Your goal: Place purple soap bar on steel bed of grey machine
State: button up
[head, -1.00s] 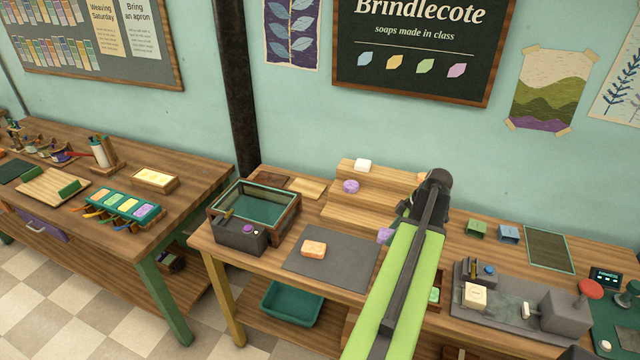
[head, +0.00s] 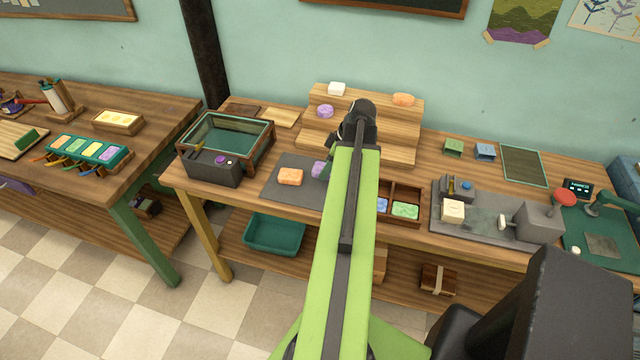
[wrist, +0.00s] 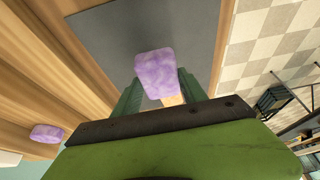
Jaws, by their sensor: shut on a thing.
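My gripper (wrist: 155,92) is shut on a purple marbled soap bar (wrist: 157,73), which sits between the green fingers in the wrist view. In the head view the held purple bar (head: 319,170) shows at the left of my arm, partly hidden by it, near the dark mat and in front of the wooden steps. The grey machine (head: 541,222) stands at the right of the bench. Its flat steel bed (head: 486,220) extends to the left, with a cream soap block (head: 453,210) at the bed's left part.
Another purple soap (head: 325,111) and an orange one (head: 403,99) sit on the wooden steps (head: 395,148). An orange bar (head: 290,177) lies on the dark mat (head: 283,194). A divided wooden tray (head: 406,192) stands between my arm and the machine.

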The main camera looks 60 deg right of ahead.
aim_at(322, 183)
jog(key=shift+w+a+f, duration=0.1)
jog(key=shift+w+f, duration=0.2)
jog(key=shift+w, duration=0.2)
jog(key=shift+w+a+f, duration=0.1)
jog(key=shift+w+f, duration=0.15)
jog(key=shift+w, duration=0.25)
notch_tip(322, 183, down, 4)
jog(key=b, duration=0.4)
jog(key=shift+d+f+b, duration=0.1)
jog(key=shift+f+b, duration=0.1)
jog(key=shift+b, duration=0.15)
jog(key=shift+r, duration=0.25)
jog(key=shift+f, duration=0.2)
jog(key=o, duration=1.4)
jog(key=shift+s+r+p, duration=0.1)
jog(key=shift+r+p, duration=0.45)
jog(key=shift+p, duration=0.05)
jog(key=p+v, duration=1)
jog(key=v, duration=0.1)
jog(key=shift+s+r+p, duration=0.1)
jog(key=shift+r+p, duration=0.15)
jog(key=shift+p, duration=0.05)
jog(key=shift+f, duration=0.15)
